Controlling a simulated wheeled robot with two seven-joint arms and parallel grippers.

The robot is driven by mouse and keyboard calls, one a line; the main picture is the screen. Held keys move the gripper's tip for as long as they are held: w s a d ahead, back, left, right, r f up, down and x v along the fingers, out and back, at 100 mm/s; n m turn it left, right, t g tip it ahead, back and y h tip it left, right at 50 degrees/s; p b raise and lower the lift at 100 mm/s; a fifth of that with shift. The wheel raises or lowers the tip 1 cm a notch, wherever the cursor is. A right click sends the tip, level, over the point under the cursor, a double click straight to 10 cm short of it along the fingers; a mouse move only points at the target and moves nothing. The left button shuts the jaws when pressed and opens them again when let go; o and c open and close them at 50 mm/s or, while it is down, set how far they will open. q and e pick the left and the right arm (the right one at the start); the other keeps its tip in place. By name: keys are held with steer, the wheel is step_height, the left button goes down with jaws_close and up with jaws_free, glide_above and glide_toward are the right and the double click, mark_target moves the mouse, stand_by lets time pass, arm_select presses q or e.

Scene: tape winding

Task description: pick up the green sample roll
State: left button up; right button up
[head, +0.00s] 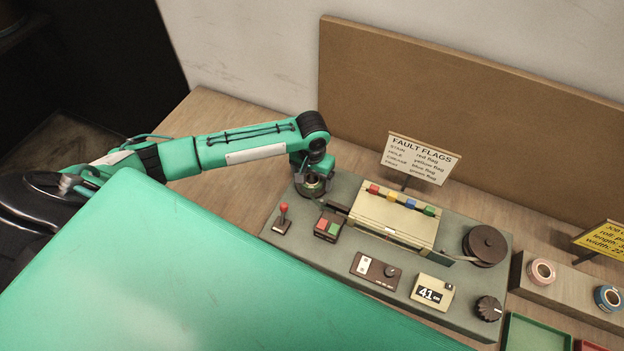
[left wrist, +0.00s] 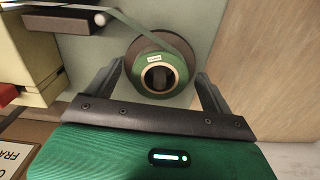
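The green sample roll (left wrist: 182,74) sits on the grey machine top in the left wrist view, with a small pale label and a light core ring around a dark centre. A green strip of tape runs from it to the upper left. In the head view the roll (head: 309,190) shows only partly beneath my left gripper (head: 313,176). My left gripper also shows in the left wrist view (left wrist: 160,76), open, with one finger on each side of the roll. I cannot tell whether the fingers touch it. My right gripper is not in view.
The winding machine (head: 330,262) carries a red-knobbed lever (head: 283,214), a button box (head: 329,226), a cream housing with coloured flags (head: 395,222) and a dark reel (head: 485,246). A fault flags sign (head: 420,160) stands behind. Pink (head: 541,271) and blue (head: 608,297) rolls lie at right.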

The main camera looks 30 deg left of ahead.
arm_select(q)
steer(key=c, duration=1)
steer(key=shift+r, duration=0.15)
